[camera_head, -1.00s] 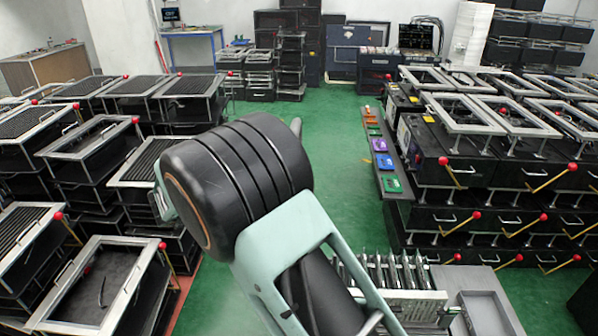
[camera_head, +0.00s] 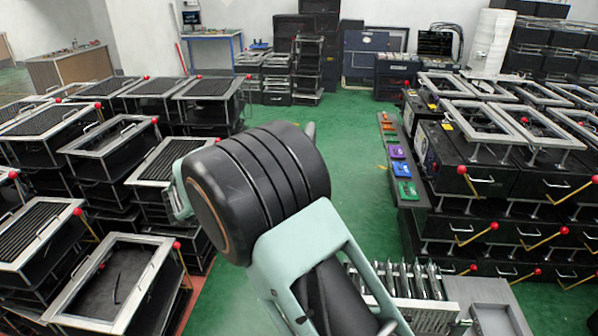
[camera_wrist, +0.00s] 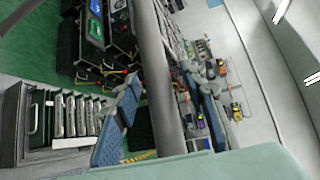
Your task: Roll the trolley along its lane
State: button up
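In the wrist view my gripper (camera_wrist: 165,124) shows two blue-padded fingers set wide apart, so it is open. A thick grey bar (camera_wrist: 158,75) runs lengthwise through the view between the fingers, with visible gaps on both sides. I cannot tell whether this bar belongs to the trolley. No trolley or lane can be made out for certain. A grey rack with several upright plates (camera_head: 412,288) stands at the lower right; the rack also shows at the left of the wrist view (camera_wrist: 66,118).
Stacked black fixtures with metal frames (camera_head: 110,262) crowd the left. More black units (camera_head: 480,180) with red-knobbed yellow levers fill the right. A dark ledge with coloured blocks (camera_head: 403,170) edges them. A green floor aisle (camera_head: 352,130) is clear between.

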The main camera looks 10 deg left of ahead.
jog(key=v, duration=1.2)
